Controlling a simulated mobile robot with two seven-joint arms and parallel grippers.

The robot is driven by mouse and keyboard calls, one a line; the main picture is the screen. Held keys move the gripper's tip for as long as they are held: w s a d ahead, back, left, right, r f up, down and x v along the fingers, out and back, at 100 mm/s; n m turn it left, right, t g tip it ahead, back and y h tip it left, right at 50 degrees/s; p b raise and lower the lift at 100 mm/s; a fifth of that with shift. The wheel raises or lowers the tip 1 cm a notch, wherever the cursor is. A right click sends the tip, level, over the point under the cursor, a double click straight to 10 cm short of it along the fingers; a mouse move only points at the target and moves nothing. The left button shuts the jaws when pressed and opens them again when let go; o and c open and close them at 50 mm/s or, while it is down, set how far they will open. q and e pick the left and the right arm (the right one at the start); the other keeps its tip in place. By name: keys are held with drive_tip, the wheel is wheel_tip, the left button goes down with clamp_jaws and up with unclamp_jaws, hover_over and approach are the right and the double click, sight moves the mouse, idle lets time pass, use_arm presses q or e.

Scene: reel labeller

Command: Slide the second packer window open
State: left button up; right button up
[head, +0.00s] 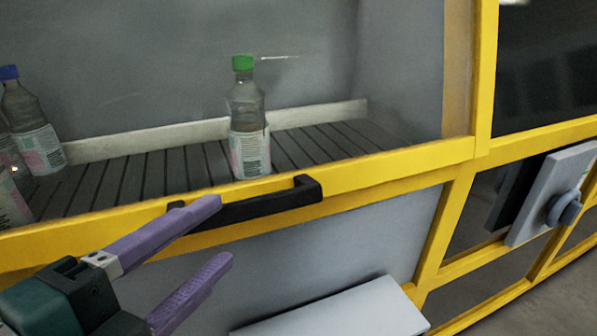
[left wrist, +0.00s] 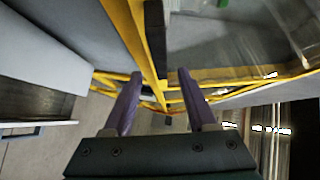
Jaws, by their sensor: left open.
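The packer window (head: 320,85) is a clear pane in a yellow frame, with bottles behind it. A black bar handle (head: 268,207) is fixed to its lower yellow rail (head: 400,163). My left gripper (head: 221,232) is open and empty, its two purple fingers pointing at the handle. The upper finger overlaps the handle's left part in the head view, hiding some of it. In the left wrist view the dark handle (left wrist: 155,40) shows beyond the open fingertips (left wrist: 160,76), roughly in line with the gap. I cannot tell whether they touch. My right gripper is not in view.
A bottle with a green cap (head: 248,120) stands on the slatted conveyor (head: 190,165) behind the pane, with blue-capped bottle (head: 30,120) at left. A pale box-like ledge (head: 335,312) juts out below. A grey panel with a knob (head: 550,195) is at right.

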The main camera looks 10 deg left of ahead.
sight(243, 213)
use_arm(q)
drive_tip(key=x, duration=0.7)
drive_tip(key=shift+w, duration=0.1)
drive_tip(key=shift+c, duration=0.4)
clamp_jaws()
idle(0.8)
